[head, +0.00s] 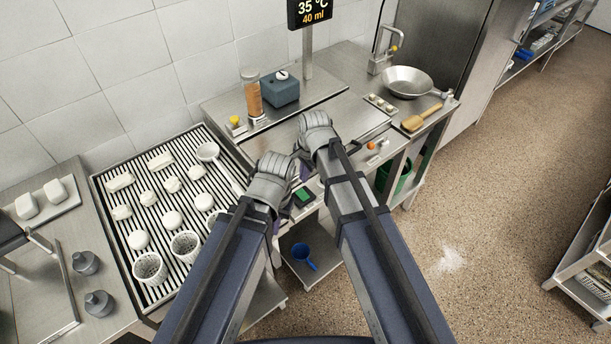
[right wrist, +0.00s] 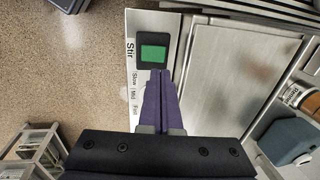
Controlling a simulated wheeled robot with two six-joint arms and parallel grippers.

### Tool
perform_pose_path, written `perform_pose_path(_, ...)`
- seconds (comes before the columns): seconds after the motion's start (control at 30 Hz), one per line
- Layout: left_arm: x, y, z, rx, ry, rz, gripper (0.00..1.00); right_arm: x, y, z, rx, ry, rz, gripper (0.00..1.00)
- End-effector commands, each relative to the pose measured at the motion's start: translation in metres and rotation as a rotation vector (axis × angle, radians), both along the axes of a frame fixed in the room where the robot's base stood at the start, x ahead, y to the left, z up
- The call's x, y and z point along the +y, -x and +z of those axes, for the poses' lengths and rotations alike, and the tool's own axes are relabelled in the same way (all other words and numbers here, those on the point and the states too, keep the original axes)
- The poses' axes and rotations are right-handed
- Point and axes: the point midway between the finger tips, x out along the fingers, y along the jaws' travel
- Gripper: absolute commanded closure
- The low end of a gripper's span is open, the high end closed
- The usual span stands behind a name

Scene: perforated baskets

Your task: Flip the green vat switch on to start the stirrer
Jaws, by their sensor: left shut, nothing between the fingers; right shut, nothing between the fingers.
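The green switch (head: 304,195) sits in a black frame on the bench's front edge. In the right wrist view the green switch (right wrist: 153,53) is beside the printed word "Stir". My right gripper (right wrist: 158,73) is shut and empty. Its purple tips are close below the switch frame in that picture; I cannot tell whether they touch it. I cannot tell which way the switch is tilted. In the head view my left gripper (head: 278,168) is shut and empty, just left of and above the switch. Its fingertips are mostly hidden.
A slatted draining rack (head: 165,290) with white cheeses and perforated baskets stands left. A blue box (head: 281,89) and a jar (head: 252,95) stand behind my grippers. A steel pan (head: 408,80) is at back right. A blue jug (head: 304,256) is on the lower shelf.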

Motion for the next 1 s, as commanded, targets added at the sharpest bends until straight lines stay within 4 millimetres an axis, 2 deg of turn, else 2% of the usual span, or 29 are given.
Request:
perform_pose_path(0.03, 0.000, 0.000, -0.015, 0.000, 0.000, 0.000, 1.00, 0.001, -0.002, -0.015, 0.000, 0.000, 0.000, 1.00)
perform_pose_path(0.4, 0.000, 0.000, -0.061, 0.000, 0.000, 0.000, 1.00, 0.006, -0.008, -0.061, 0.000, 0.000, 0.000, 1.00)
perform_pose_path(0.53, 0.000, 0.000, -0.067, 0.000, 0.000, 0.000, 1.00, 0.007, -0.009, -0.067, 0.000, 0.000, 0.000, 1.00)
perform_pose_path(0.87, 0.000, 0.000, -0.066, 0.000, 0.000, 0.000, 1.00, 0.007, -0.010, -0.066, 0.000, 0.000, 0.000, 1.00)
perform_pose_path(1.0, 0.000, 0.000, -0.070, 0.000, 0.000, 0.000, 1.00, 0.010, -0.016, -0.072, 0.047, 0.032, 0.002, 1.00)
